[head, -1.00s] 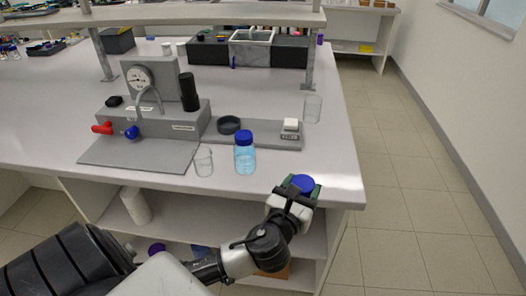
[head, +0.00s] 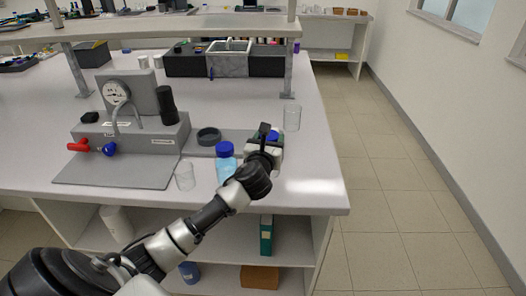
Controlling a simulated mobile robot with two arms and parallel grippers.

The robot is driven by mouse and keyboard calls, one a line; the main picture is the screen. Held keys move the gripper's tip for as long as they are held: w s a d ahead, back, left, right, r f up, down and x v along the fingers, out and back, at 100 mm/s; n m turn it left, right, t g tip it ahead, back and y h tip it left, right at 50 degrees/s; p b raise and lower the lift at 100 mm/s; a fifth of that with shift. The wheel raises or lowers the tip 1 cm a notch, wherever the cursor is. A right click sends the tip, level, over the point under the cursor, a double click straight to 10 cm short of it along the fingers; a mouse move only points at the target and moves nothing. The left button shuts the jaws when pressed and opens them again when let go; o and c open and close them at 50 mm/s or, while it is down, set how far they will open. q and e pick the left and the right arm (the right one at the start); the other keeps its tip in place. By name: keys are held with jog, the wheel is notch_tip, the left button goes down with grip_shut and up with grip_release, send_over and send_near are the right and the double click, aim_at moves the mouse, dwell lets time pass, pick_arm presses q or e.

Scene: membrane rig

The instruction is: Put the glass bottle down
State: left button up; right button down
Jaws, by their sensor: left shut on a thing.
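My left gripper (head: 267,137) is shut on a blue-capped bottle, taken to be the glass bottle (head: 273,136). Only its blue cap shows; the gripper and wrist hide its body. In the picture the gripper overlaps the right end of the grey rig base, near the bench's right side. I cannot tell whether the bottle's bottom touches anything. A second blue-capped bottle (head: 225,161) with light blue liquid stands upright on the bench (head: 310,180), just left of my gripper, partly behind my forearm. My right gripper is not in view.
An empty glass beaker (head: 184,176) stands left of the second bottle. A taller beaker (head: 291,117) stands behind and right of my gripper. The grey rig (head: 130,135) with a gauge is at left. The bench's front right corner is clear.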

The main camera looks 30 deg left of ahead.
pick_arm(q)
jog(key=shift+w+a+f, duration=0.3)
jog(key=shift+a+f, duration=0.25)
jog(key=shift+a, duration=0.25)
jog(key=shift+f, duration=2)
jog(key=shift+b, duration=0.3)
jog(key=o, duration=1)
jog(key=shift+f, duration=0.15)
jog(key=shift+o, duration=0.2)
jog(key=shift+s, duration=0.1)
jog(key=v, duration=1.2)
jog(key=shift+b, duration=0.45)
